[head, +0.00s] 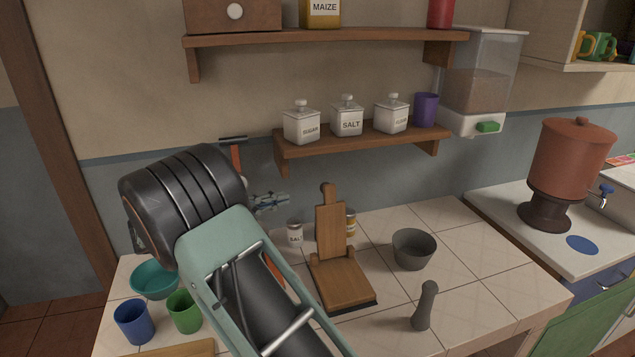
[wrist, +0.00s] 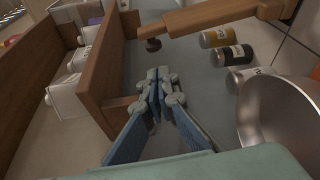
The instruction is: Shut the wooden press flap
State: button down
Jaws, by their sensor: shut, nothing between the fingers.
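The wooden press stands on the tiled counter in the head view. Its flap (head: 330,228) is raised, standing nearly upright with a rounded handle on top, above the flat wooden base (head: 343,284). In the wrist view the flap (wrist: 225,18) runs along the top edge, its narrow handle pointing left. My gripper (wrist: 155,75) is shut and empty in the middle of the wrist view, apart from the flap in the picture.
A grey bowl (head: 414,249) stands right of the press, with a grey pestle (head: 424,306) in front. Small cans (head: 295,233) stand behind the press. A wall shelf (head: 360,146) with white jars hangs above; it is close left of my gripper in the wrist view (wrist: 108,75).

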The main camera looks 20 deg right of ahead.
jog(key=r+p+x, duration=0.1)
jog(key=x, duration=0.8)
jog(key=shift+w+d+f, duration=0.25)
jog(key=shift+w, duration=0.1)
jog(key=shift+s, duration=0.1)
